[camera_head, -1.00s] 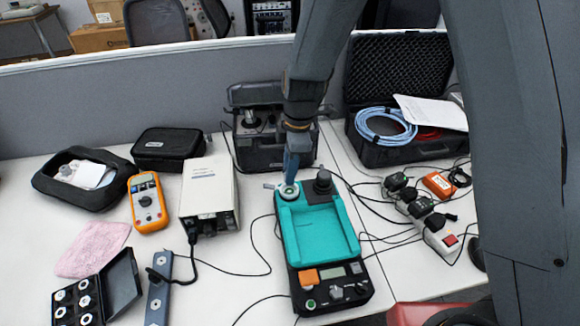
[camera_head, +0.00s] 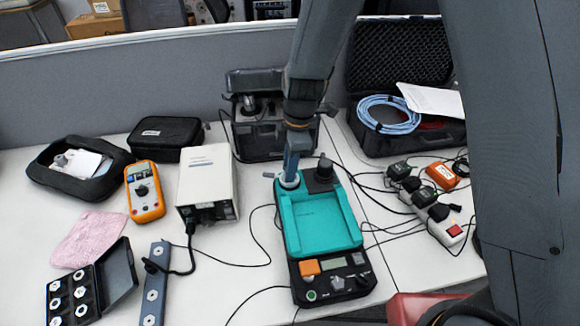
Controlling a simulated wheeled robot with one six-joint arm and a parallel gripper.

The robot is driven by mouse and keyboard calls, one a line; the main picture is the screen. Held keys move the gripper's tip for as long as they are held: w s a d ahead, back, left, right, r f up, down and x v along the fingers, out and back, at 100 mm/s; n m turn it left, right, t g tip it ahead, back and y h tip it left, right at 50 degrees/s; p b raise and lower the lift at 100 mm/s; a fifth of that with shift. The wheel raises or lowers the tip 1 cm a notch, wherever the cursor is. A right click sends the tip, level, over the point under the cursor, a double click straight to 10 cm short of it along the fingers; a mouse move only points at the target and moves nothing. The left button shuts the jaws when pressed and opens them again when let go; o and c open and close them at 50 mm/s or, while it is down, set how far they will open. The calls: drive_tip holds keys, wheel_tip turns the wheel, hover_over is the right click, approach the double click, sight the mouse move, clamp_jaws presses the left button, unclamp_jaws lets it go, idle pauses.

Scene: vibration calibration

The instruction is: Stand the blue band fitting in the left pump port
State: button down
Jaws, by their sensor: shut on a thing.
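The teal and black pump unit (camera_head: 318,225) stands on the white bench in the middle. Its left port (camera_head: 289,182) shows as a pale ring at the back left corner, and a black knob-like part (camera_head: 322,171) stands to its right. My gripper (camera_head: 290,169) points down at the left port, its tip at or just above the ring. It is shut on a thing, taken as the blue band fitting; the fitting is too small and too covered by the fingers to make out. I cannot tell how far it sits in the port.
A pale box instrument (camera_head: 208,180) and an orange multimeter (camera_head: 144,192) lie left of the pump. An open case of white fittings (camera_head: 118,272) is at front left. A power strip (camera_head: 437,222) and cables lie right. A black case (camera_head: 262,135) stands behind.

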drive_tip(key=shift+f, duration=0.2)
idle(0.3)
drive_tip(key=c, duration=1.4)
unclamp_jaws()
drive_tip(key=shift+c, duration=0.2)
drive_tip(key=shift+w+d+r+b, duration=0.15)
drive_tip(key=shift+r+b, duration=0.25)
drive_tip(key=shift+r, duration=0.9)
drive_tip(key=shift+s+d+r+b, duration=0.1)
drive_tip(key=shift+d+r+b, duration=0.2)
drive_tip(key=shift+r, duration=1)
drive_tip(key=shift+w+d+r+b, duration=0.1)
drive_tip(key=shift+r+b, duration=0.35)
drive_tip(key=shift+r, duration=0.85)
drive_tip(key=s+d+m, duration=0.4)
drive_tip(key=d+m, duration=0.3)
drive_tip(key=s+d+r+m+t+h, duration=0.1)
drive_tip(key=s+d+m, duration=0.3)
drive_tip(key=d+m, duration=0.3)
drive_tip(key=s+d+r+m, duration=0.1)
drive_tip(key=s+d+m, duration=0.3)
drive_tip(key=d+m, duration=0.3)
drive_tip(key=shift+d+t, duration=0.3)
drive_tip(key=shift+d, duration=0.45)
